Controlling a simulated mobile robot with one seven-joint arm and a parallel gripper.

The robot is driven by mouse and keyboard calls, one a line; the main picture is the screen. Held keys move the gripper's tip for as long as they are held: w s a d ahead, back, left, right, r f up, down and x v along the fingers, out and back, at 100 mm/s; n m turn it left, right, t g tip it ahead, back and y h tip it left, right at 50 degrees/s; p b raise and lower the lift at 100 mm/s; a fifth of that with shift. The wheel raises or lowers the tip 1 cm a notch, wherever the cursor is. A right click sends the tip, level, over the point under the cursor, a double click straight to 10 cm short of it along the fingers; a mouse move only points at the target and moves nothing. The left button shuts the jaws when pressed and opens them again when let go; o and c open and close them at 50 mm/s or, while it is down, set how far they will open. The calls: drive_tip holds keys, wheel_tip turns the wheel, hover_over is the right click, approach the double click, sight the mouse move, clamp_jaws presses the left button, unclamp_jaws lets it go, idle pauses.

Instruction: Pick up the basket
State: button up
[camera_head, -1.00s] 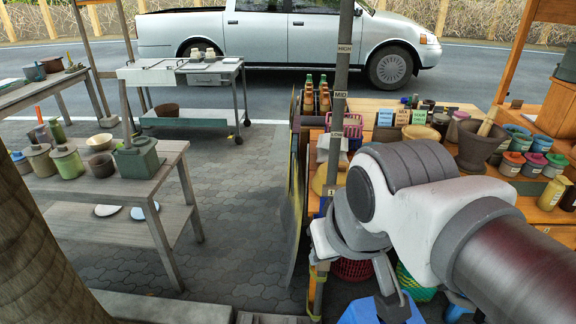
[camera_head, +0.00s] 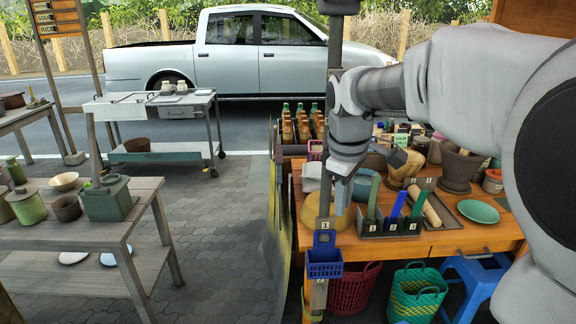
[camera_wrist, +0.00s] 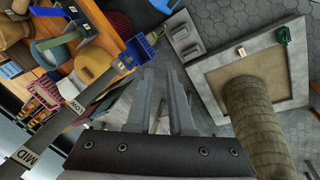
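A small blue basket (camera_head: 324,262) hangs low on the upright post, under a tag marked 1. It also shows at the post's lower end in the wrist view (camera_wrist: 146,46). A crimson basket (camera_head: 352,292) and a green-and-teal basket (camera_head: 416,293) stand on the ground under the right table. My gripper (camera_head: 343,196) points down by the post, above the blue basket in the head view and apart from it. In the wrist view its two fingers (camera_wrist: 161,80) are spread with nothing between them.
The right table (camera_head: 455,238) holds a caddy (camera_head: 390,228) with coloured tools, pots and bottles close to my arm. A blue stool (camera_head: 475,278) stands under it. The labelled post (camera_wrist: 55,128) rises next to my gripper. The paved aisle (camera_head: 225,240) on the left is clear.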

drive_tip(key=w+f+n+g+b, duration=0.1)
drive_tip(key=w+f+n, duration=0.2)
drive_tip(key=w+f, duration=0.4)
drive_tip(key=n+g+b, duration=0.1)
drive_tip(key=n+b, duration=0.2)
drive_tip(key=n, duration=0.2)
hover_over(326, 264)
drive_tip(key=a, duration=0.1)
drive_tip(key=shift+y, duration=0.4)
wheel_tip(326, 264, down, 22)
drive_tip(key=shift+r, duration=0.1)
drive_tip(key=f, duration=0.2)
drive_tip(key=d+f+b, duration=0.1)
drive_tip(key=f, duration=0.2)
drive_tip(key=shift+w+f, duration=0.1)
clamp_jaws()
